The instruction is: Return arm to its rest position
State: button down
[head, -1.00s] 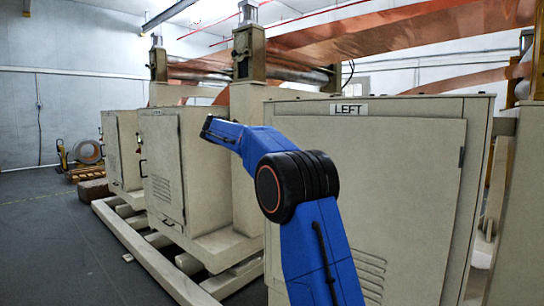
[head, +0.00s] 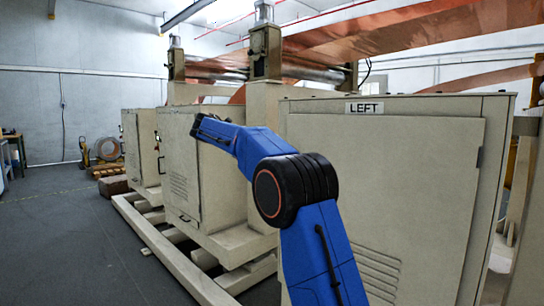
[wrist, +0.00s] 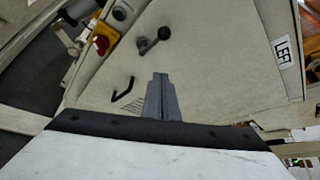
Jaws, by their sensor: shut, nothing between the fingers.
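My blue arm (head: 318,255) rises from the bottom of the head view, bends at a black joint, and reaches up and left in front of the cream machine cabinets. The gripper fingers cannot be made out there. In the wrist view my gripper (wrist: 163,98) shows as two grey fingers closed together with nothing between them. Behind the fingers is a cream cabinet face (wrist: 205,85) with a black handle (wrist: 123,90), a lever with a dark ball knob (wrist: 163,34), and a red and yellow switch (wrist: 101,40).
A large cabinet (head: 420,190) labelled LEFT (head: 364,108) stands close on the right. Copper foil (head: 410,32) runs overhead across rollers. A pale base rail (head: 170,250) lies along the floor. The dark floor (head: 70,230) at left is clear, with a foil coil (head: 107,149) farther back.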

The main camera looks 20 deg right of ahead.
dwell(0.4)
jog(key=s+a+f+m+t+y, duration=0.1)
jog(key=s+f+m+y, duration=0.35)
jog(key=s, duration=0.85)
jog(key=s+a+f+m+t+y, duration=0.15)
jog(key=s+f+m, duration=0.5)
jog(key=s, duration=0.75)
jog(key=s+a+f+m+t+y, duration=0.1)
jog(key=s+a+f+m+y, duration=0.2)
jog(key=s+f+m, duration=0.4)
jog(key=s+a+f+m+t+y, duration=0.1)
jog(key=s+a+f+m+y, duration=0.3)
jog(key=s+f, duration=1)
jog(key=s+a+m, duration=0.2)
jog(key=s+m, duration=0.2)
jog(key=shift+s+a+f, duration=0.15)
jog(key=shift+s+a, duration=0.15)
